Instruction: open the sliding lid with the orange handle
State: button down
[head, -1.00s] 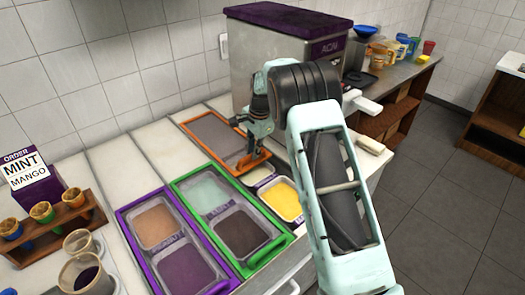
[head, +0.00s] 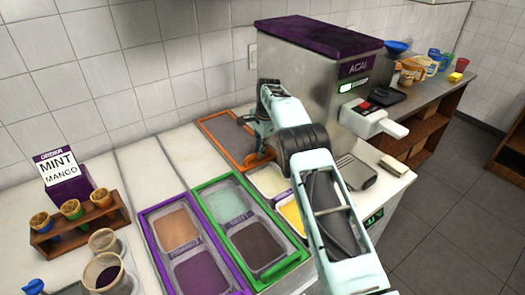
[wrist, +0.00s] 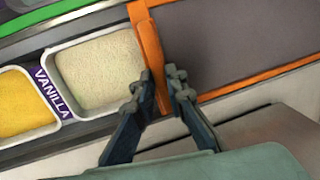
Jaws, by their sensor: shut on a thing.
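The sliding lid (head: 228,130) is a grey panel in an orange frame at the back of the right-hand topping well. It also shows in the wrist view (wrist: 235,40). Its orange handle (head: 256,159) is at the front end. My gripper (wrist: 164,76) is shut on the handle, one finger on each side, and partly hides it. In front of the lid, a cream-coloured vanilla tub (wrist: 103,72) lies uncovered. A yellow tub (wrist: 22,103) is uncovered beside it.
The acai machine (head: 305,75) stands behind and right of the lid. A wooden cone rack (head: 80,228) and cups are at far left.

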jog(key=shift+w+r, duration=0.15)
jog(key=shift+w, duration=0.3)
jog(key=c, duration=2)
grip_release()
jog(key=shift+o, duration=0.2)
jog(key=shift+s+a, duration=0.1)
jog(key=shift+a, duration=0.05)
notch_tip(320, 180, up, 12)
jog(key=s+d, duration=0.1)
jog(key=s, duration=0.1)
jog(key=shift+d+f, duration=0.2)
